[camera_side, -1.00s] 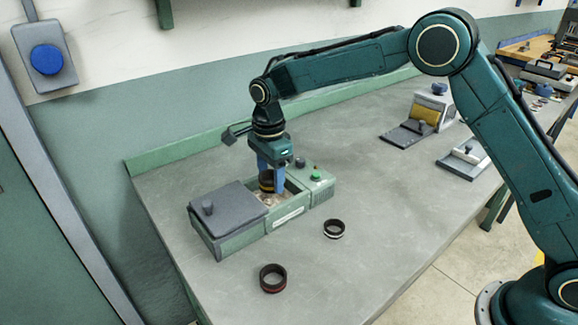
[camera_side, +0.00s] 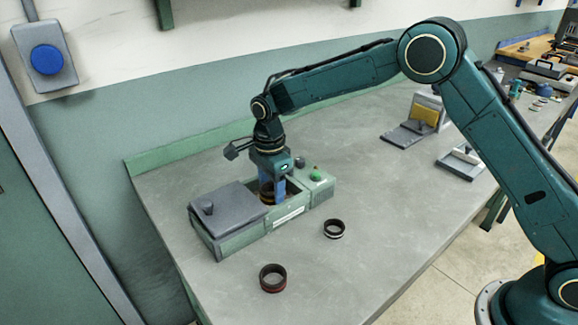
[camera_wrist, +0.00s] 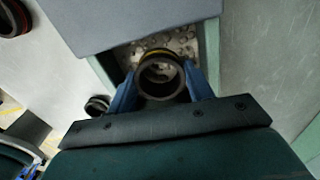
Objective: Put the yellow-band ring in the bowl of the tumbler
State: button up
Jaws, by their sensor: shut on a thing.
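The dark yellow-band ring (camera_wrist: 160,76) is between the blue fingers of my gripper (camera_wrist: 162,88) in the wrist view. My gripper (camera_side: 272,192) is shut on it and reaches down into the open bowl of the tumbler (camera_side: 250,233). The ring is partly hidden by the fingers in the side view (camera_side: 266,193). Pale grainy media (camera_wrist: 180,42) shows in the bowl around the ring. I cannot tell whether the ring touches it. The tumbler's grey lid (camera_side: 228,206) covers the left part of the box, leaving the part under my gripper open.
A red-band ring (camera_side: 272,278) and a white-band ring (camera_side: 334,228) lie on the bench in front of the tumbler. A green button (camera_side: 315,175) is on the tumbler's right end. A stand with a yellow pad (camera_side: 425,113) is farther right. The bench's front is mostly clear.

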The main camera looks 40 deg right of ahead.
jog(key=o, duration=1.2)
jog(key=shift+r, duration=0.1)
notch_tip(320, 180, up, 14)
jog(key=shift+f, duration=0.15)
dwell(0.4)
